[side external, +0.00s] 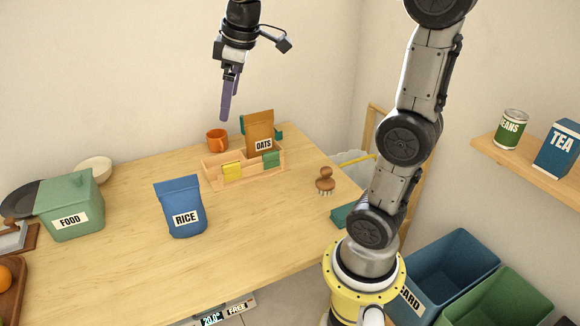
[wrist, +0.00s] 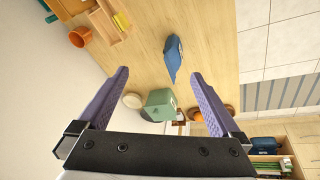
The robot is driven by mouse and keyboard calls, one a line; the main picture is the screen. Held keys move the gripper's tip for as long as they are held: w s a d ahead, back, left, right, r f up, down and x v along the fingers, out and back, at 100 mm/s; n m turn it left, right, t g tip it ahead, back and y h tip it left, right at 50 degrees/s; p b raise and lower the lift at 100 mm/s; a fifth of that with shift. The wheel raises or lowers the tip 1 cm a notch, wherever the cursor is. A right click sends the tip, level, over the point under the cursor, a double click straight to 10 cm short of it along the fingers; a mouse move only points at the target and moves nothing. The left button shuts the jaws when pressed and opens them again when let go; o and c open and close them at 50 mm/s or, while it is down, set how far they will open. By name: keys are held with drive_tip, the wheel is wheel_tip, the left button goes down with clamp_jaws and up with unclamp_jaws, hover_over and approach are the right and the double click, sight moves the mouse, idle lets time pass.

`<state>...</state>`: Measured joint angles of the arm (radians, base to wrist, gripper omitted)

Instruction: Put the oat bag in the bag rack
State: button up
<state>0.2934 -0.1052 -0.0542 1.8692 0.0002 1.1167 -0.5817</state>
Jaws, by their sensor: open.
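The brown oat bag (side external: 260,128), labelled OATS, stands upright in the right part of the wooden bag rack (side external: 213,174) in the side view. My gripper (side external: 224,115) is high above the table, up and left of the rack, apart from the bag and empty. In the wrist view my gripper (wrist: 160,78) shows its two purple fingers spread wide with nothing between them. The rack (wrist: 105,22) is partly cut off at the top left there.
A blue rice bag (side external: 181,207) stands mid-table. A green food box (side external: 70,205), white bowl (side external: 94,168) and dark pan (side external: 18,199) are at left. An orange mug (side external: 217,140) stands behind the rack, a brush (side external: 325,181) to its right.

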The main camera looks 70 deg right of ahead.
drive_tip(key=s+a+f+m, duration=0.1)
drive_tip(key=s+a+f, duration=0.1)
drive_tip(key=s, duration=0.3)
drive_tip(key=s+a+f+m+t, duration=0.1)
drive_tip(key=s+a+f, duration=0.2)
drive_tip(key=s+a, duration=0.1)
drive_tip(key=s+a+f+m+t+y, duration=0.1)
drive_tip(key=s+a+f, duration=0.1)
drive_tip(key=s, duration=0.5)
drive_tip(key=shift+a+f, duration=0.4)
drive_tip(key=shift+a, duration=0.5)
